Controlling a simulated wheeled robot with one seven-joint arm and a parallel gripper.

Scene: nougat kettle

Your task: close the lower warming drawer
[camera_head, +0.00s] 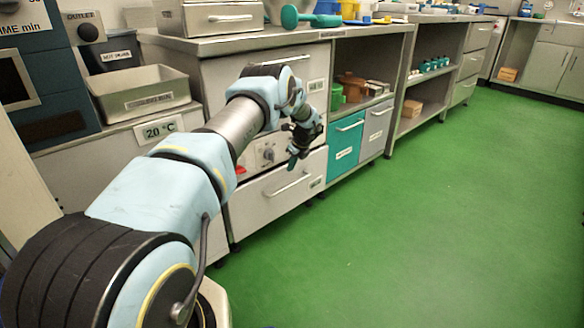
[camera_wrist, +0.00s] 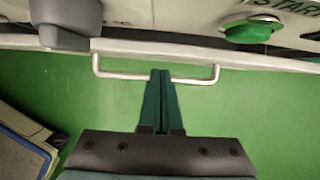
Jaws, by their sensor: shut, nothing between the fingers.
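The lower warming drawer (camera_head: 258,207) is a pale metal front with a bar handle (camera_head: 287,185), low in the cabinet beyond my arm. In the wrist view its handle (camera_wrist: 117,75) runs across the upper middle, below the pale top edge of the drawer front (camera_wrist: 200,49). I cannot tell exactly how far the drawer stands out; no deep gap shows. My gripper (camera_head: 292,162) is in front of the cabinet, above the drawer handle. Its dark green fingers (camera_wrist: 160,73) are together and empty. Their tips overlap the middle of the handle in the wrist view; contact is unclear.
A control panel with a dial (camera_head: 268,155) sits above the drawer; a green button (camera_wrist: 248,30) shows in the wrist view. A teal drawer (camera_head: 344,148) and a grey one (camera_head: 375,130) are to the right. The green floor (camera_head: 420,220) in front is clear.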

